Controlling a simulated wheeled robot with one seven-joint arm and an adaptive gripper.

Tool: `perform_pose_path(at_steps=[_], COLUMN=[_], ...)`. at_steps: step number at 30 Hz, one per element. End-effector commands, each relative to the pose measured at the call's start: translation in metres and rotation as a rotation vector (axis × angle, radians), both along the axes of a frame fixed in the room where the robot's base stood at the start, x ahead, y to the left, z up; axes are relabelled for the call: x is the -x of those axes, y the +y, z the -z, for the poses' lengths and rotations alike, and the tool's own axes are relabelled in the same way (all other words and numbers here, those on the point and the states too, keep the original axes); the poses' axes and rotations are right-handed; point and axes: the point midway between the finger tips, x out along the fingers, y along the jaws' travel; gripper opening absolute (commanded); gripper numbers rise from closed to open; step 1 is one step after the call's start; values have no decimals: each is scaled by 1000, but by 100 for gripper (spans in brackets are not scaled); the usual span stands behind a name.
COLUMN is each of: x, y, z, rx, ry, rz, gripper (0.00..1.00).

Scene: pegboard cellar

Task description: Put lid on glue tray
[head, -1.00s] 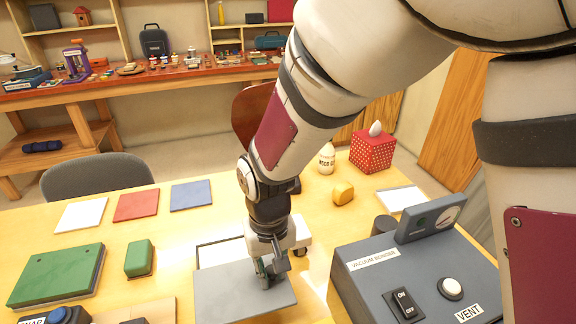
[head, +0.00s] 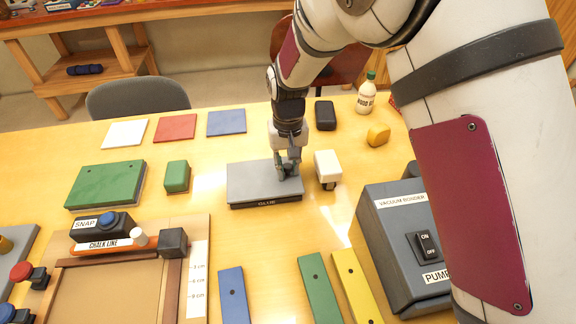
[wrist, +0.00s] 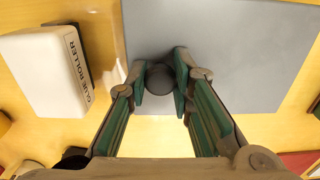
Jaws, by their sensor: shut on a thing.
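The grey lid (head: 250,180) lies flat over the glue tray (head: 266,204), whose dark front edge with the label GLUE shows beneath it. Whether the lid is fully seated all round I cannot tell. My gripper (head: 287,172) is above the lid's right part. In the wrist view my gripper (wrist: 160,80) is shut on the lid's round dark knob (wrist: 160,77), one finger on each side. The grey lid plate (wrist: 225,40) fills the upper right of that view. The tray's inside is hidden under the lid.
A white glue roller (head: 328,168) stands close to the lid's right side. The grey vacuum bonder (head: 400,235) is further right. A green block (head: 177,176) is to the left. Green (head: 319,288) and yellow (head: 355,285) strips lie in front, with bare table between.

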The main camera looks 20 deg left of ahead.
Motion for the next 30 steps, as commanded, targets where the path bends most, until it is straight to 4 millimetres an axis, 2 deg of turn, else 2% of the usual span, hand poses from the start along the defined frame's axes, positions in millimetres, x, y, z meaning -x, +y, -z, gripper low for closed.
perform_pose_path(at_steps=[14, 15, 17, 26, 30], x=[0, 0, 0, 0, 0], y=[0, 0, 0, 0, 0], z=[10, 10, 9, 9, 1], rx=[0, 0, 0, 0, -1], ry=[-1, -1, -1, -1, -2], rz=[-1, -1, -1, -1, -1], gripper=[0, 26, 39, 41, 41])
